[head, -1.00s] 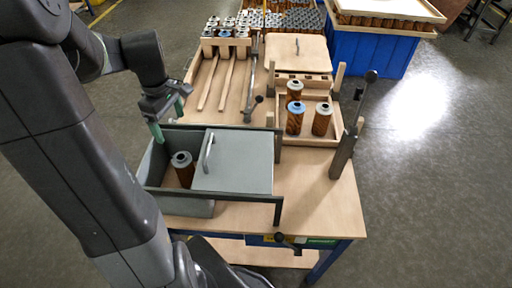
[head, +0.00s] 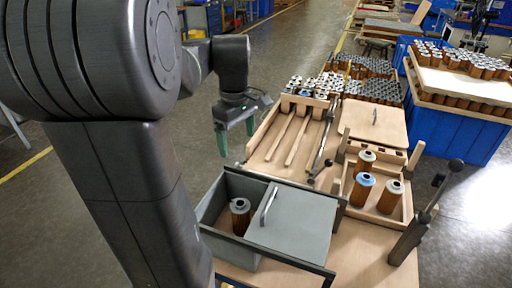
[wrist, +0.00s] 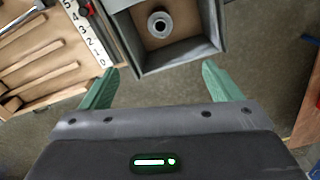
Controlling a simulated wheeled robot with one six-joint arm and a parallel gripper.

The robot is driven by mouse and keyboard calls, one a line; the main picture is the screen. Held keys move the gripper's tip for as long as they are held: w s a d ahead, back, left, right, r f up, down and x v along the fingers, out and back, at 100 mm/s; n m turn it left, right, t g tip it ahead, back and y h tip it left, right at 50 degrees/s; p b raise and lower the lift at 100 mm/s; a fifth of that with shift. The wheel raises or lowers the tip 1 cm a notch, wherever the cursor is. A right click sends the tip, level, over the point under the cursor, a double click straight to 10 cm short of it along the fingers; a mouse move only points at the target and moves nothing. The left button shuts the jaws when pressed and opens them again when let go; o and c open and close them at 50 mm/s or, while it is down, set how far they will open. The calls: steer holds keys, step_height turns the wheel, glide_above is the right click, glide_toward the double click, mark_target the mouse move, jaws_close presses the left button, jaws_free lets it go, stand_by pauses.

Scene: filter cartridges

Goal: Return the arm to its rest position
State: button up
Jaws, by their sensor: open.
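My gripper (head: 236,139) hangs in the air to the left of the workbench, above and behind the grey box, with its green fingers apart and nothing between them. In the wrist view the two green fingers (wrist: 160,88) are spread wide over bare floor. The grey box (head: 212,203) stands on the bench with its grey lid (head: 290,222) over the right part. One filter cartridge (head: 240,216) stands upright in the open left part; it also shows in the wrist view (wrist: 160,25).
A wooden tray (head: 406,203) holds three cartridges, one with a blue top (head: 362,189). A lever post (head: 420,225) stands at the bench's right. A slotted wooden rack (head: 290,135) lies behind the box. Blue crates (head: 450,125) with cartridges stand behind right. Floor left of the bench is open.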

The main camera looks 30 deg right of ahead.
step_height(320, 180, down, 10)
steer(key=p, duration=0.3)
stand_by(0.8)
steer(key=shift+f, duration=0.15)
